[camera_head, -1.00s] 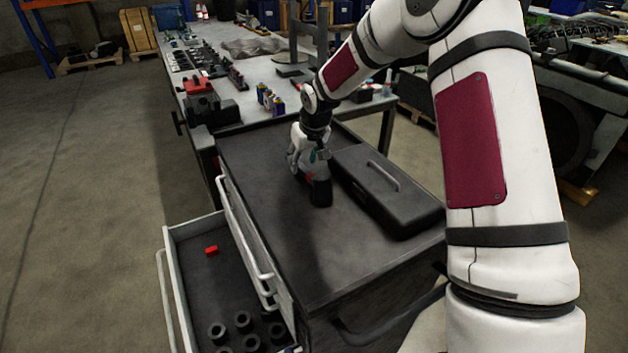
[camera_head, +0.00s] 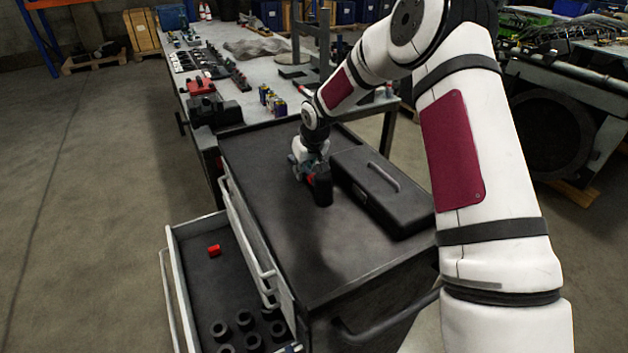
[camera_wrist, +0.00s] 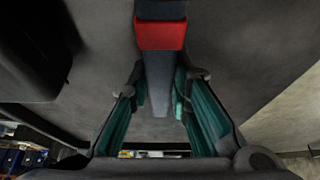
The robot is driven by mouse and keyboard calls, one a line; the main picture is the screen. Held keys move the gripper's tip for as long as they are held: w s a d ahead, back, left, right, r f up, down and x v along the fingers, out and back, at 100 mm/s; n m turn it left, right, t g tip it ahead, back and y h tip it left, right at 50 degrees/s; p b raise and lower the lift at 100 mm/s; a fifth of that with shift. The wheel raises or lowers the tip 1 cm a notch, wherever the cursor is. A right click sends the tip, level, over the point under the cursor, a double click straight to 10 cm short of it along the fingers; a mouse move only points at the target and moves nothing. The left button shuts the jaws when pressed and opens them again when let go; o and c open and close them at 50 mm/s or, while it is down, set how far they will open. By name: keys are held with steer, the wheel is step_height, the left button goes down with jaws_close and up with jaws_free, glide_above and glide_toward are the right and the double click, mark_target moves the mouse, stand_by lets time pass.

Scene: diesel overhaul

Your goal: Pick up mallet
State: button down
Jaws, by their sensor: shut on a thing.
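The mallet (camera_head: 322,187) shows a dark block-like end and a red band in the head view, over the top of the black tool cart (camera_head: 290,245). In the wrist view its red band (camera_wrist: 161,34) is at the top centre, with a grey shaft running down between the fingers. My gripper (camera_head: 308,168) is shut on this shaft; its teal-padded fingers (camera_wrist: 161,95) lie on both sides of it. The fingers hide part of the shaft. I cannot tell whether the mallet touches the cart top.
A black case (camera_head: 385,205) with a handle lies just right of the mallet. An open drawer (camera_head: 190,290) at left holds a red piece (camera_head: 214,250) and several black sockets. A cluttered workbench (camera_head: 240,130) stands behind. The cart top's front part is bare.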

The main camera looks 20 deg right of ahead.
steer(key=shift+r, duration=0.1)
steer(key=shift+w+r, duration=0.1)
steer(key=shift+r, duration=0.55)
step_height(320, 180, up, 2)
steer(key=shift+r+b, duration=0.1)
steer(key=shift+b, duration=0.5)
steer(key=s+a, duration=0.3)
steer(key=a, duration=0.1)
steer(key=s+a+r+b, duration=0.1)
steer(key=s+a, duration=0.2)
steer(key=s, duration=0.1)
steer(key=s+a, duration=0.4)
steer(key=shift+s+a+r+b, duration=0.1)
steer(key=shift+a+r+b, duration=0.1)
steer(key=shift+a+b, duration=0.15)
steer(key=c, duration=2.2)
jaws_free()
steer(key=shift+c, duration=0.2)
jaws_close()
